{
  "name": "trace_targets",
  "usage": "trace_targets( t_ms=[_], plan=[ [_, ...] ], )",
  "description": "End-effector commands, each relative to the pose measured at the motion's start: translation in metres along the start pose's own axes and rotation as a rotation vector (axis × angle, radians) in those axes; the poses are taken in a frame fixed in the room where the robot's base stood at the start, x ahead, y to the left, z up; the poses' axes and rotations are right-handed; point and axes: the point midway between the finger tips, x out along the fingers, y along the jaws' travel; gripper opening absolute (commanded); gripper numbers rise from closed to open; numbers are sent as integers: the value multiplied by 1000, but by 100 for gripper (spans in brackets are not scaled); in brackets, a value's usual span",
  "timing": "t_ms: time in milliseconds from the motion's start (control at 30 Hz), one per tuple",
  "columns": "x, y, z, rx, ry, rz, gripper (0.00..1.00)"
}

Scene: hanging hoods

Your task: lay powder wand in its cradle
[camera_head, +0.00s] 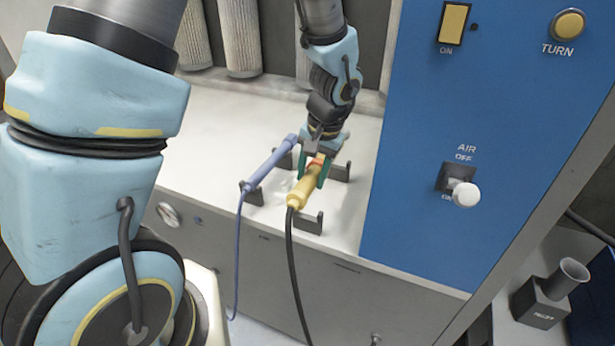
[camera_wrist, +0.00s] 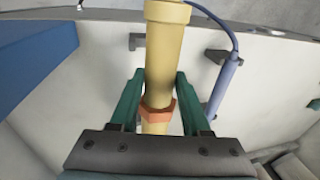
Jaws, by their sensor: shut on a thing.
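My gripper (camera_head: 311,172) is shut on a yellow wand (camera_head: 302,192), with its green fingers on either side of it. In the wrist view the gripper (camera_wrist: 159,80) holds the wand (camera_wrist: 165,50) around an orange collar (camera_wrist: 158,106). A black hose (camera_head: 292,255) hangs from the wand's near end. A dark front cradle hook (camera_head: 309,223) and a rear one (camera_head: 337,171) stand at the wand's right, looking empty. The front hook also shows beside the wand in the wrist view (camera_wrist: 137,41). I cannot tell the wand's height above them.
A blue-violet wand (camera_head: 268,165) lies in the neighbouring hooks (camera_head: 252,192) close on the left, its blue hose (camera_head: 238,260) hanging over the ledge. A blue control panel (camera_head: 430,120) with an AIR knob (camera_head: 465,194) rises at right. Pale filter cylinders (camera_head: 238,35) stand behind.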

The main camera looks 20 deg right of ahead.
Motion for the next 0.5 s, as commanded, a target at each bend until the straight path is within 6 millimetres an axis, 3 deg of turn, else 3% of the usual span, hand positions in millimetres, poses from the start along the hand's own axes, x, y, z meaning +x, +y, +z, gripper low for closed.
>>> trace_targets(
  t_ms=[500],
  plan=[
    [22, 4, -53, -1, 2, 1, 0]
  ],
)
